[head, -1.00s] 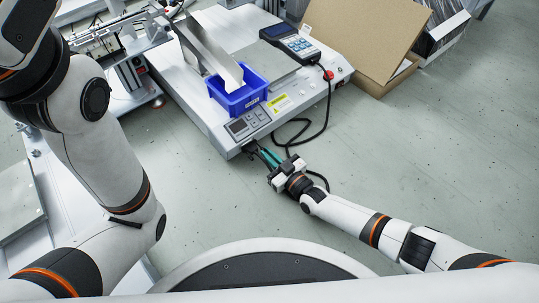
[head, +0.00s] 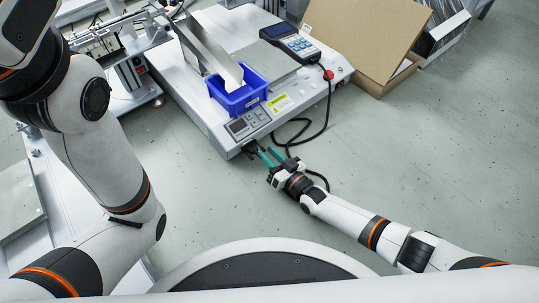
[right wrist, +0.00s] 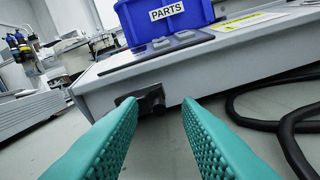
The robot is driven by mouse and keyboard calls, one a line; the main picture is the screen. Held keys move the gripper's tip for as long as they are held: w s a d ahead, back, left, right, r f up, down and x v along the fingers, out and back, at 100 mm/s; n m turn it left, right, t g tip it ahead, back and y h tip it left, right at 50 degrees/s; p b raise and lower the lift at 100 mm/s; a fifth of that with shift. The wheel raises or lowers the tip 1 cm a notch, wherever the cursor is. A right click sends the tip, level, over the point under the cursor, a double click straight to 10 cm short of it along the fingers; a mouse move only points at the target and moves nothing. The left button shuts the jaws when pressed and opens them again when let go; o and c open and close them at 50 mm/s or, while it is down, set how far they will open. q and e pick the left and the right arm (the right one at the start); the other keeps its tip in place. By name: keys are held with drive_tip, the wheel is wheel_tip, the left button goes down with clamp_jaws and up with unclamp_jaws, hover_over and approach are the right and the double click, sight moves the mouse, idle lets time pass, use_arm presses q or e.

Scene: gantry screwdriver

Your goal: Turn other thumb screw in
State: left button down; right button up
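A black cable connector (head: 250,148) sits at the near corner of the grey machine (head: 215,110), on its front face. In the right wrist view the connector (right wrist: 150,98) shows ahead, between the fingertips and slightly left of centre. Its thumb screws are too small and dark to tell apart. My right gripper (head: 267,153) has teal ridged fingers, spread apart and empty, pointing at the connector from a short distance. The fingers (right wrist: 159,103) show a clear gap in the right wrist view. My left arm (head: 95,150) is at the left, with its gripper outside the picture.
A blue parts bin (head: 238,92) and a handheld meter (head: 289,40) sit on the machine. A black cable (head: 327,110) loops down to the floor beside my right gripper. A cardboard box (head: 365,35) stands behind right. The floor at right is clear.

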drive_tip(key=shift+s+d, duration=0.15)
drive_tip(key=shift+s, duration=0.05)
drive_tip(key=p+v, duration=0.6)
drive_tip(key=v, duration=0.4)
drive_tip(key=shift+s+d+r+p, duration=0.1)
drive_tip(key=shift+s+p, duration=0.05)
drive_tip(key=shift+p, duration=0.2)
drive_tip(key=shift+s+d, duration=0.35)
drive_tip(key=shift+s, duration=0.1)
